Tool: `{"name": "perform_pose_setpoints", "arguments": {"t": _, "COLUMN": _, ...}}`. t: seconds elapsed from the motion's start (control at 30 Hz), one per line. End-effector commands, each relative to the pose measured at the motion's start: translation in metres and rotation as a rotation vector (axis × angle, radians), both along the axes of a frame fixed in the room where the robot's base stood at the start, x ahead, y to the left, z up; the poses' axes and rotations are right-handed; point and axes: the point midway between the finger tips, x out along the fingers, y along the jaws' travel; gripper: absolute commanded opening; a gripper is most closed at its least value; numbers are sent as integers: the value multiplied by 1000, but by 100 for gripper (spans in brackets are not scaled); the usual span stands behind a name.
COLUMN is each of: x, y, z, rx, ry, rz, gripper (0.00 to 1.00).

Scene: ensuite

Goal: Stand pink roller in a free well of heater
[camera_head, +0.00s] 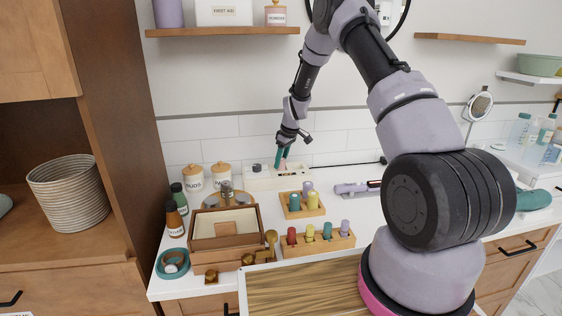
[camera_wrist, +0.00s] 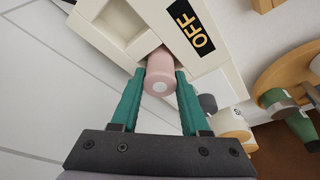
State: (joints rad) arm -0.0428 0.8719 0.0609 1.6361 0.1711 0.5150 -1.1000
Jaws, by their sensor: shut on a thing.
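The pink roller (camera_wrist: 160,74) is between the teal fingers of my gripper (camera_wrist: 160,82) in the wrist view, with its round end facing the camera. My gripper (camera_head: 282,163) is shut on it over the heater at the back of the counter. The heater (camera_head: 258,180) is a cream-white box; the wrist view shows its black OFF label (camera_wrist: 190,27) and a recess beside the roller. The roller's far end is at the heater's wells; how deep it sits is hidden. A dark round knob (camera_head: 257,168) is on the heater's left part.
A wooden holder (camera_head: 290,213) with teal, yellow and lavender rollers stands in front of the heater. A longer rack (camera_head: 318,247) with several coloured rollers is nearer. An open wooden box (camera_head: 226,245) and jars (camera_head: 193,178) stand left. A lavender styling tool (camera_head: 352,189) lies right.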

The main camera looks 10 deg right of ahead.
Motion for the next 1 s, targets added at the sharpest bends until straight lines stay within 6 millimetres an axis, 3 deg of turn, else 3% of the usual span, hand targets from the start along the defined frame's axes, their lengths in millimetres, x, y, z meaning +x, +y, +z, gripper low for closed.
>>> {"name": "perform_pose_setpoints", "arguments": {"t": 0.1, "x": 0, "y": 0, "z": -4, "rx": -1, "ry": 1, "rz": 0, "gripper": 0}}
{"name": "perform_pose_setpoints", "arguments": {"t": 0.13, "x": 0, "y": 0, "z": -3, "rx": 0, "ry": 0, "rz": 0, "gripper": 57}}
{"name": "perform_pose_setpoints", "arguments": {"t": 0.2, "x": 0, "y": 0, "z": -3, "rx": -1, "ry": 1, "rz": 0, "gripper": 75}}
{"name": "perform_pose_setpoints", "arguments": {"t": 0.57, "x": 0, "y": 0, "z": 1, "rx": 0, "ry": -2, "rz": 1, "gripper": 75}}
{"name": "perform_pose_setpoints", "arguments": {"t": 0.77, "x": -5, "y": -7, "z": 31, "rx": 0, "ry": -3, "rz": -1, "gripper": 75}}
{"name": "perform_pose_setpoints", "arguments": {"t": 1.0, "x": -15, "y": -16, "z": 81, "rx": -1, "ry": -4, "rz": 0, "gripper": 75}}
